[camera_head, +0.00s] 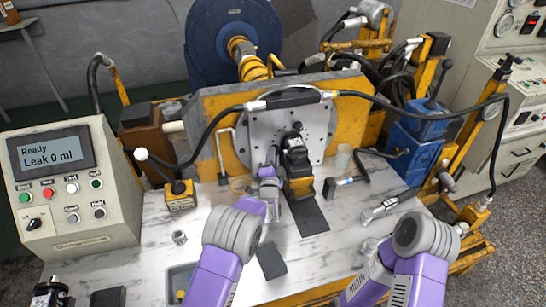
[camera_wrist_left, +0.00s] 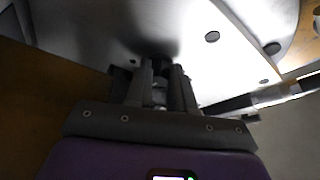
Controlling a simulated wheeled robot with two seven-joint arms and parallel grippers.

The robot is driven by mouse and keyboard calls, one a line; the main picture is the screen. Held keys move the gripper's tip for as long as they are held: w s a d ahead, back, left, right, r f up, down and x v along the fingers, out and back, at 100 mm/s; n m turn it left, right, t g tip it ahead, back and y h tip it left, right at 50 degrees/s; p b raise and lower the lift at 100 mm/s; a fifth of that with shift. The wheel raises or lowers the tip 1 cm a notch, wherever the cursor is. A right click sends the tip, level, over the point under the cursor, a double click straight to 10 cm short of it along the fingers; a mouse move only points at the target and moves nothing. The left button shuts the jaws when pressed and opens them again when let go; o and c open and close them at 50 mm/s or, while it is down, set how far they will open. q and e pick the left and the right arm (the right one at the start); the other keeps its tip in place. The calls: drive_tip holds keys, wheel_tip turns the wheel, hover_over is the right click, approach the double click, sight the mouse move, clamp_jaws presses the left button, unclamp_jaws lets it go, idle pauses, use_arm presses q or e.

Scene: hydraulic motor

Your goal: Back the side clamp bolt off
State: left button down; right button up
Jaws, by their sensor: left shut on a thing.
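The hydraulic motor (camera_head: 296,165), black with a yellow body, is mounted against a grey round-cornered plate (camera_head: 262,130) on the yellow stand. My left gripper (camera_head: 270,172) is at the plate's lower left part, just left of the motor. In the left wrist view its two dark fingers (camera_wrist_left: 160,92) are close together, shut on a small metallic piece (camera_wrist_left: 159,93), which appears to be the side clamp bolt. The fingers and shadow hide most of it. My right arm comes in at the lower right, but its gripper does not show.
A control box (camera_head: 70,185) at the left reads "Ready, Leak 0 ml". Black hoses (camera_head: 400,103) arch over the plate. A small yellow block (camera_head: 181,196), a nut (camera_head: 179,237), a grey tray (camera_head: 172,283) and a blue box (camera_head: 408,152) stand around the marble-patterned bench top.

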use_arm(q)
drive_tip(key=c, duration=1)
unclamp_jaws()
drive_tip(key=shift+o, duration=0.2)
drive_tip(key=s+f+p, duration=0.1)
drive_tip(key=s+p, duration=0.1)
drive_tip(key=s, duration=0.5)
drive_tip(key=shift+s+a, duration=0.2)
drive_tip(key=shift+s, duration=0.05)
drive_tip(key=shift+f, duration=0.1)
